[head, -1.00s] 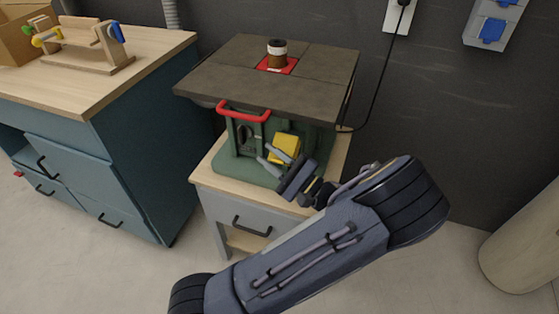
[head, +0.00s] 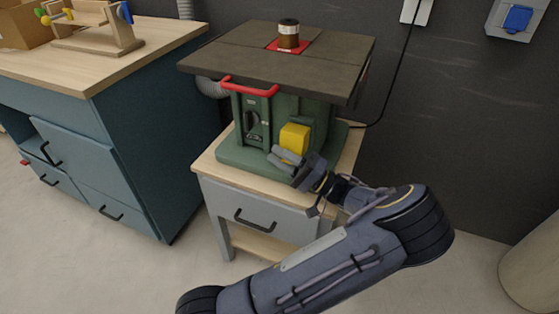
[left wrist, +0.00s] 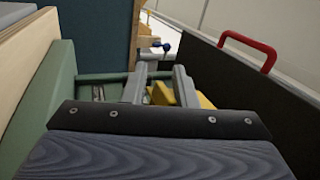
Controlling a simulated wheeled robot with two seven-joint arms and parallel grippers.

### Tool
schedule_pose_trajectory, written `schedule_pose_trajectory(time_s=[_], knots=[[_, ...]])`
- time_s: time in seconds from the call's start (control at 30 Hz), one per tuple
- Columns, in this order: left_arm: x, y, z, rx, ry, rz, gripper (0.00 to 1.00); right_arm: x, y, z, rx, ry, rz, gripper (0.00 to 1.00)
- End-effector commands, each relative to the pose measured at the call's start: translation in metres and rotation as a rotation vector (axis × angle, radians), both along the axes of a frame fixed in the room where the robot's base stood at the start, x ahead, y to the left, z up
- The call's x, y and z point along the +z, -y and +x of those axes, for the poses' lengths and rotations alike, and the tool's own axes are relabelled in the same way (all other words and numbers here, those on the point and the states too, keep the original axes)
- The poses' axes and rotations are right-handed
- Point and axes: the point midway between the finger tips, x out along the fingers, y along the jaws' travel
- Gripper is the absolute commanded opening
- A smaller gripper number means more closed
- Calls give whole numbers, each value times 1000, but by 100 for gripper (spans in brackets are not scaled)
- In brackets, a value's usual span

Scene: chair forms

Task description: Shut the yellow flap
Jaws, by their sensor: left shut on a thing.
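The yellow flap (head: 294,138) is on the front of the green machine body (head: 252,155), right of a dark round control. My left gripper (head: 281,157) is at the flap's lower left edge, with its fingers close together and shut on it. In the left wrist view, yellow (left wrist: 206,102) shows between and beside the two fingers (left wrist: 160,78). The fingers hide part of the flap there, so its exact angle is hard to tell. My right gripper is not in view.
The dark machine top (head: 280,62) overhangs the flap, with a red bar handle (head: 250,91) at its front edge. The machine stands on a small drawer cabinet (head: 262,205). A blue workbench (head: 150,140) is at the left. Bare floor lies in front.

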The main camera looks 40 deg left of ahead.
Motion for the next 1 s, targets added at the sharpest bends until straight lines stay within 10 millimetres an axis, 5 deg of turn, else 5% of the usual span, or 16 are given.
schedule_pose_trajectory(time_s=[0.63, 0.67, 0.73, 1.0], knots=[[2, 1, 5, -6, 53, 25, 0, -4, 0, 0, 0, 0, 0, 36], [2, 1, 5, -7, 54, 25, 29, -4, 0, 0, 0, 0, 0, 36], [2, 1, 5, -6, 53, 24, 38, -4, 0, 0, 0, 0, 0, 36], [-1, 0, 4, -3, 49, 17, 40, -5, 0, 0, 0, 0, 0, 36]])
